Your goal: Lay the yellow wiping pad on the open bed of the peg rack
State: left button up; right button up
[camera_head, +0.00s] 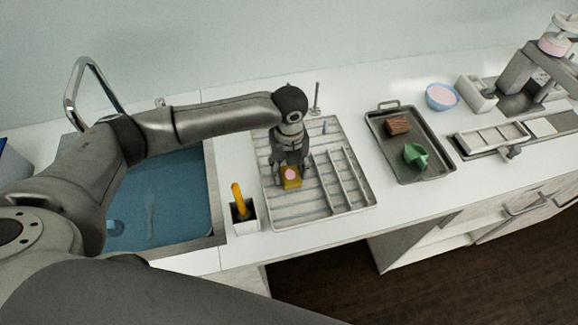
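The peg rack (300,207) is a pale grey ribbed tray on the counter. Its left part is an open bed, and raised dividers stand in its right part. My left gripper (292,176) points down over the open bed. The yellow wiping pad (289,184), with a pink patch on its face, sits between the fingers and fills the gap, so the gripper looks shut on it. The pad is at or just above the bed; I cannot tell whether it touches. My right gripper is not in view.
A blue-water sink (180,200) and faucet (78,85) lie left. A small white holder (245,222) with an orange-handled tool stands beside the rack. Right are a dark tray (431,172) with a brown block (397,126) and green piece (414,156), and a blue bowl (441,104).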

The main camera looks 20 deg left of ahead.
aim_at(289, 170)
pick_arm(q)
jog(key=shift+o, duration=0.9)
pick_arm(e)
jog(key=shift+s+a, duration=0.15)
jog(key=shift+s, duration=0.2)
pick_arm(q)
jog(key=shift+r, duration=0.1)
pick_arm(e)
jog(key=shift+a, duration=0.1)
pick_arm(q)
notch_tip(289, 170, up, 12)
jog(key=b, duration=0.2)
jog(key=shift+b, duration=0.4)
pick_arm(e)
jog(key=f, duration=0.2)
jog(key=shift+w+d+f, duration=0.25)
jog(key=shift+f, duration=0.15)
